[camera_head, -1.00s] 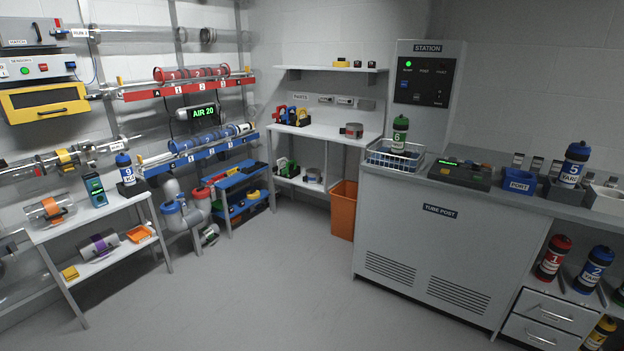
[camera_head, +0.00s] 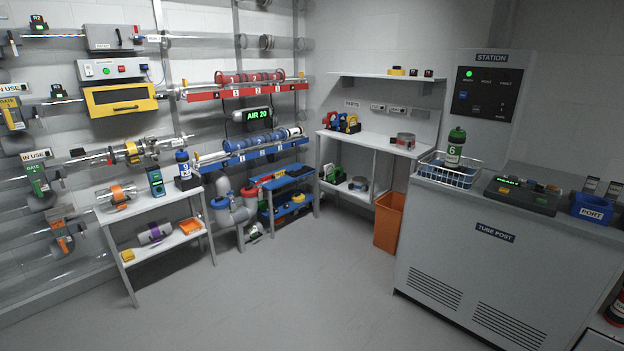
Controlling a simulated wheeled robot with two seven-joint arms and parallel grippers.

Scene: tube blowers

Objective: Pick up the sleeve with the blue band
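I cannot pick out a sleeve with a blue band for certain. A clear sleeve with an orange band (camera_head: 118,195) lies on the top of the white side table at the left. A sleeve with a purple band (camera_head: 155,233) lies on that table's lower shelf. Blue banded tubular pieces (camera_head: 255,143) lie in the blue-labelled wall rack, too small to identify. A small clear and grey piece (camera_head: 254,232) lies on the floor by the grey pipe elbow; its band colour is unclear. Neither of my grippers is in view.
The white side table (camera_head: 203,220) stands along the left wall, with a blue cart (camera_head: 290,182) beyond. An orange bin (camera_head: 389,222) stands beside the tube post counter (camera_head: 470,255) at the right. The grey floor (camera_head: 270,300) between is clear.

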